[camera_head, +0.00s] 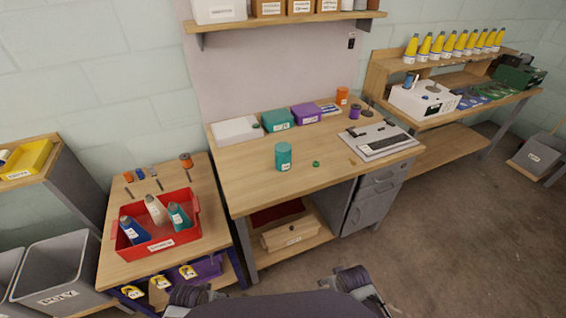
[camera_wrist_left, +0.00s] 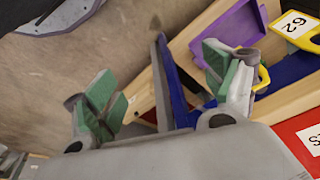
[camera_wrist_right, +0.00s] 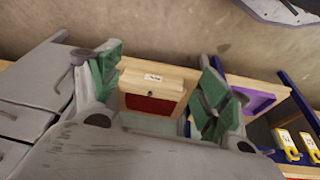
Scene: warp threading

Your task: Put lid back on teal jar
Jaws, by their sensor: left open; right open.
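The teal jar (camera_head: 284,157) stands upright on the wooden desk (camera_head: 240,182), left of its middle. A small round green piece (camera_head: 316,164) lies on the desk to the right of the jar, apart from it; it is too small to tell whether it is the lid. My right gripper (camera_wrist_right: 158,76) is open and empty in its wrist view, low in front of the desk. My left gripper (camera_wrist_left: 165,82) is open and empty in its wrist view, near the low shelf of the left table. Neither gripper touches the jar.
A white box (camera_head: 236,131), teal bin (camera_head: 278,120) and purple bin (camera_head: 306,114) line the desk's back. A purple container (camera_head: 354,112) and orange container (camera_head: 342,95) stand back right. A red tray (camera_head: 191,236) holds several cones. The desk front is clear.

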